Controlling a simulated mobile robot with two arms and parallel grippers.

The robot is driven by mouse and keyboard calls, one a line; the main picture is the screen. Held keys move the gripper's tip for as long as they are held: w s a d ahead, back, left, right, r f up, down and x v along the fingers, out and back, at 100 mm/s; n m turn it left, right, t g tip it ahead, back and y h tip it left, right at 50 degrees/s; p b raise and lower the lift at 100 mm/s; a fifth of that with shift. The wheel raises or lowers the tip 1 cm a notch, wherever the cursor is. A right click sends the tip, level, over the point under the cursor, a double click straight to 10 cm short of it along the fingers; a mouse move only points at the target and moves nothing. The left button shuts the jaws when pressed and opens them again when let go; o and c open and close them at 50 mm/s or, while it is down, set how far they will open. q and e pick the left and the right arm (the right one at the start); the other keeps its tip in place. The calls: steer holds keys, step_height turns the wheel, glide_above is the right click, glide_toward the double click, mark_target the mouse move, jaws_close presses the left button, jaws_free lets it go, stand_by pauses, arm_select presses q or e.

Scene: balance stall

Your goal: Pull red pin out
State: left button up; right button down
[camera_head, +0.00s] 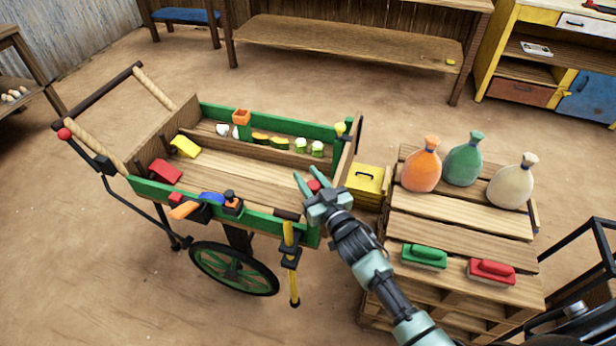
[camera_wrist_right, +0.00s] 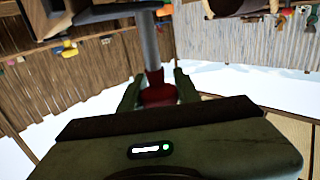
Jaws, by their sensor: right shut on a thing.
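The red pin (camera_head: 314,186) shows as a small red end at the right end of the green cart (camera_head: 262,222). My right gripper (camera_head: 307,176) is over that end, its two fingers around the red part. In the right wrist view the red grip of the pin (camera_wrist_right: 156,89) sits between the fingers, which are shut on it. A grey shaft (camera_wrist_right: 147,42) runs on from the red grip towards a dark flat part. I cannot tell how far the shaft sits in anything. My left gripper is not in view.
A yellow box (camera_head: 365,181) stands just right of the cart. A pallet stack (camera_head: 455,222) beyond it holds three sacks and two brushes. Small goods lie in the cart. A yellow-and-black bar (camera_head: 290,262) hangs at its near side. Bare floor lies in front.

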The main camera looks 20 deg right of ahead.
mark_target(317, 189)
steer(key=shift+w+r, duration=0.1)
steer(key=shift+r, duration=0.25)
steer(key=c, duration=1.1)
jaws_free()
steer(key=shift+o, duration=0.2)
steer(key=shift+f, duration=0.15)
steer(key=s+d, duration=0.1)
steer(key=s, duration=0.7)
steer(key=shift+d, duration=0.25)
